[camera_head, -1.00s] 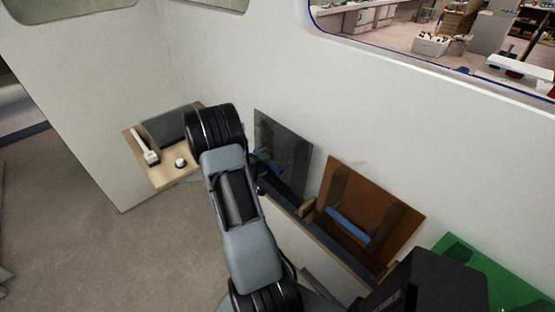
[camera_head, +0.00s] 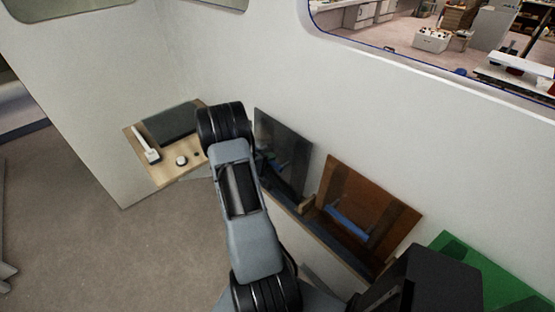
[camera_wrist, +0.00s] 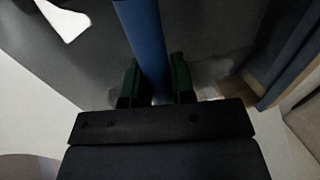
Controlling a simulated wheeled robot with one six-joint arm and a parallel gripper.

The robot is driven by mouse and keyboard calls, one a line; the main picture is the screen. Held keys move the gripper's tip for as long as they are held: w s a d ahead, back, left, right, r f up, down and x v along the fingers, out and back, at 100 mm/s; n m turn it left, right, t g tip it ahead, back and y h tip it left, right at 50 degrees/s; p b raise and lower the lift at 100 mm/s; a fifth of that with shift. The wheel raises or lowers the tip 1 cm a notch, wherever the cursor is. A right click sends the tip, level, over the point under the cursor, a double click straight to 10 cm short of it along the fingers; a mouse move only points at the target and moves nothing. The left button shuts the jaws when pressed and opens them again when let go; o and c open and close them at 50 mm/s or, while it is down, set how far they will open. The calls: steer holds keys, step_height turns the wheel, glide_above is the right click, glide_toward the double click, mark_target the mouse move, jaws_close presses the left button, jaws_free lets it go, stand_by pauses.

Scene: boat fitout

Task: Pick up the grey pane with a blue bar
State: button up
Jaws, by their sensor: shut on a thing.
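The grey pane (camera_head: 284,135) leans against the white wall in the head view, in a rack behind my arm. It is dark and slightly see-through, and my arm hides part of its lower left. In the wrist view the grey pane (camera_wrist: 85,62) fills much of the background. Its blue bar (camera_wrist: 145,38) runs down between the green-tipped fingers of my gripper (camera_wrist: 156,82). My gripper is shut on the bar, one finger on each side. In the head view the fingertips are hidden or too dark to make out.
A brown pane (camera_head: 385,205) with its own blue bar (camera_head: 348,222) leans just right of the grey one. A green panel (camera_head: 470,262) is farther right. A wooden panel (camera_head: 163,172) with a white handle and knobs is at left. Open floor lies at lower left.

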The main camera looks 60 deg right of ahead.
jaws_close()
steer(key=shift+w+r, duration=0.1)
steer(key=shift+r, duration=0.1)
stand_by(0.9)
steer(key=shift+r, duration=0.45)
step_height(320, 180, up, 27)
steer(key=b, duration=0.4)
steer(key=shift+o, duration=1.1)
jaws_free()
jaws_close()
